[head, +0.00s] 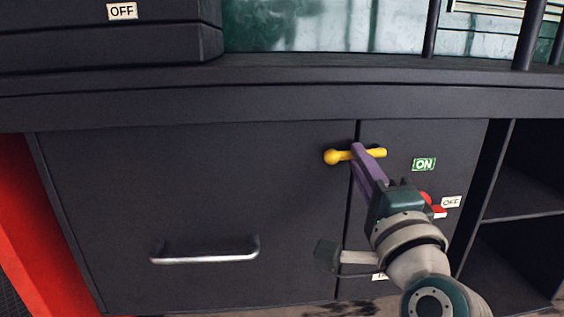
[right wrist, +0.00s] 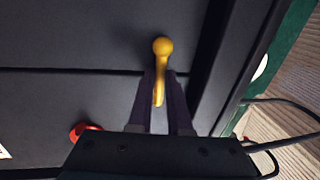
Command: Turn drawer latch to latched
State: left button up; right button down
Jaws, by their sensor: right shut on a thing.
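The drawer latch is a yellow lever with a ball end (head: 332,157). It lies about level across the gap between the wide drawer front (head: 190,200) and the narrow panel to its right. My right gripper (head: 364,155) is at the latch, its purple fingers shut on the lever. In the right wrist view the lever (right wrist: 161,60) sits between the two fingers (right wrist: 160,92), with its ball end sticking out past their tips. Part of the lever is hidden by the fingers. My left gripper is not in view.
A silver bar handle (head: 205,255) is on the drawer front. A green ON label (head: 424,164), a white OFF label (head: 451,202) and a red part (head: 438,211) are on the right panel, close to my right arm. Open shelves (head: 520,190) stand at right.

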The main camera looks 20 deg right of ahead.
jog(key=shift+r+m, duration=0.2)
jog(key=shift+m, duration=0.3)
jog(key=c, duration=0.8)
grip_release()
jog(key=shift+c, duration=0.2)
jog(key=p+v, duration=0.1)
jog(key=v, duration=0.9)
jog(key=shift+w+a, duration=0.1)
